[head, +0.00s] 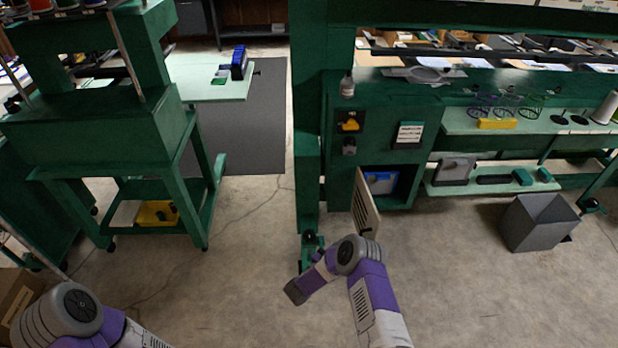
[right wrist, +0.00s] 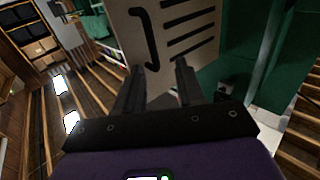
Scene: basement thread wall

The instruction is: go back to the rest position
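My right gripper (right wrist: 160,70) is open and empty in the right wrist view, its two dark fingers apart. Beyond the fingers is a cream panel (right wrist: 188,22) with a black handle and dark slots; I cannot tell whether they touch it. In the head view this looks like the open door (head: 365,206) of the green cabinet. My right arm (head: 367,285) is bent in the lower middle, near the door; its fingers cannot be made out there. My left arm (head: 70,312) shows at the lower left corner, with its gripper out of view.
A blue bin (head: 380,182) sits in the open cabinet compartment. A grey bin (head: 539,222) stands on the floor at right. A green wheeled stand (head: 115,140) is at left, and a cardboard box (head: 15,295) is near my left arm. The concrete floor between is clear.

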